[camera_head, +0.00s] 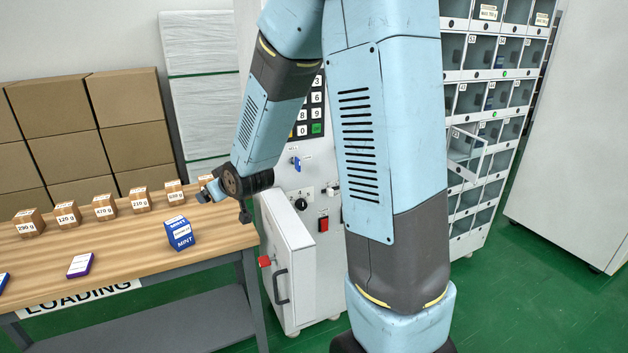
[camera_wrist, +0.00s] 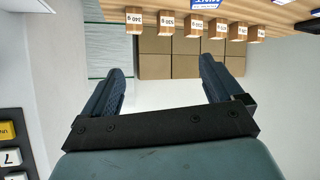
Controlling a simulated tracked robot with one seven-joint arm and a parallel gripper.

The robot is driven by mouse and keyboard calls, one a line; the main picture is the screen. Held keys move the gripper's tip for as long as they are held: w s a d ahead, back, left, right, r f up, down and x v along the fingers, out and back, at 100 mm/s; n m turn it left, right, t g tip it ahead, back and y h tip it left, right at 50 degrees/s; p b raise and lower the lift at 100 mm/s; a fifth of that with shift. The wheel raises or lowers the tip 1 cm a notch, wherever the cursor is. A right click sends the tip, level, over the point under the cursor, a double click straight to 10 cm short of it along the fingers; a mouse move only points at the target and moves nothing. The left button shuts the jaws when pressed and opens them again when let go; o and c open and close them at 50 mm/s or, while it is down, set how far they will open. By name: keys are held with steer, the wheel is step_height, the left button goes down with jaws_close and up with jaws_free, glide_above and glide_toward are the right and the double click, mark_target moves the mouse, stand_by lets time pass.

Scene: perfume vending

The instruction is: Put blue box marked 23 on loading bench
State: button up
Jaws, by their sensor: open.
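A blue box (camera_head: 180,234) with a white label and the word MINT stands on the wooden top of the loading bench (camera_head: 120,256), near its right end. I cannot read a 23 on it. Part of a blue box (camera_wrist: 205,4) also shows at the top edge of the wrist view, which is upside down. My gripper (camera_head: 225,205) is just right of the box, by the bench's right end, and apart from the box. In the wrist view my gripper (camera_wrist: 163,66) has its fingers spread wide with nothing between them.
Several small brown weight-marked boxes (camera_head: 104,207) line the bench's back. A purple-edged flat box (camera_head: 80,265) lies at the front. Brown cartons (camera_head: 90,130) stand behind. A keypad machine (camera_head: 308,170) with an open white door (camera_head: 287,262) is right of the bench. A locker rack (camera_head: 480,170) stands further right.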

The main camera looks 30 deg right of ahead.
steer(key=s+d+r+m+g+h, duration=0.1)
steer(key=s+d+r+g, duration=0.1)
steer(key=s+d+r, duration=0.4)
steer(key=s+d+r+m+g+h, duration=0.15)
steer(key=s+r, duration=0.25)
steer(key=s, duration=0.4)
steer(key=s+d+r+m+g, duration=0.1)
steer(key=s+d+r, duration=0.1)
steer(key=s, duration=0.7)
steer(key=s+d+r+m+g, duration=0.1)
steer(key=s+d+r, duration=0.1)
steer(key=s, duration=0.6)
steer(key=shift+s+r, duration=0.2)
steer(key=shift+s, duration=0.2)
steer(key=shift+g+h, duration=0.25)
steer(key=shift+c, duration=0.2)
